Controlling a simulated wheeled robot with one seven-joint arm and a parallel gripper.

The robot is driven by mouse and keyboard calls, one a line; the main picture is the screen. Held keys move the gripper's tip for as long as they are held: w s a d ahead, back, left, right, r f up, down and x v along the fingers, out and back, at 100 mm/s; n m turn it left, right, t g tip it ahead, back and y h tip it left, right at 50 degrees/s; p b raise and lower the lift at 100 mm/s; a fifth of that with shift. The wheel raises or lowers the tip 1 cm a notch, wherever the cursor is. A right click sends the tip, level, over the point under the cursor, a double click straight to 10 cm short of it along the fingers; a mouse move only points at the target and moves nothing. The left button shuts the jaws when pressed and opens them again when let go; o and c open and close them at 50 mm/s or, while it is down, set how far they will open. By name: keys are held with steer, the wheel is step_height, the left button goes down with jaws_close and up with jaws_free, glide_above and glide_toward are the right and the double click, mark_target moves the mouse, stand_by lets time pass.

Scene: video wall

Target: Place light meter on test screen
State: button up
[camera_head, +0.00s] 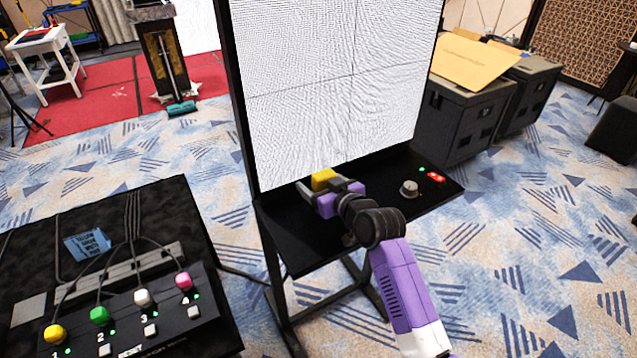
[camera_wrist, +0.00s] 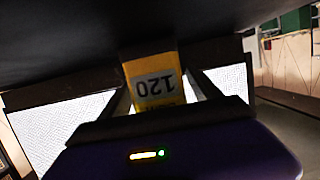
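The light meter (camera_head: 323,179) is a small yellow block in front of the lower edge of the big white lit test screen (camera_head: 335,75). My gripper (camera_head: 329,187) is at the meter, just above the black shelf below the screen. In the wrist view the meter (camera_wrist: 155,85) shows an upside-down "120" on a white label. It sits between my two fingertips, and my gripper (camera_wrist: 156,85) appears shut on it. The far end of the meter runs up to a dark surface in that view. Whether it touches the shelf or screen is hidden.
A control desk (camera_head: 115,300) with several coloured buttons stands at the left. Black cases (camera_head: 470,115) stand behind on the right.

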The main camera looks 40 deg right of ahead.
steer(key=shift+r, duration=0.2)
steer(key=b+v, duration=0.1)
steer(key=v, duration=1.1)
steer(key=s+a+f, duration=0.1)
steer(key=s+a, duration=0.1)
steer(key=s+a+f, duration=0.2)
steer(key=a, duration=0.1)
steer(key=s+a+f, duration=0.1)
steer(key=a+f, duration=0.1)
steer(key=shift+s+a+f, duration=0.2)
steer(key=shift+s+a, duration=0.05)
steer(key=shift+s, duration=0.15)
steer(key=s+a+r+n+y, duration=0.1)
steer(key=s+a+y, duration=0.1)
steer(key=s+a, duration=0.5)
steer(key=s+a+r+n+y, duration=0.2)
steer(key=s+a, duration=0.5)
steer(key=s, duration=0.9)
steer(key=shift+s+a+t, duration=0.2)
steer(key=shift+t, duration=0.2)
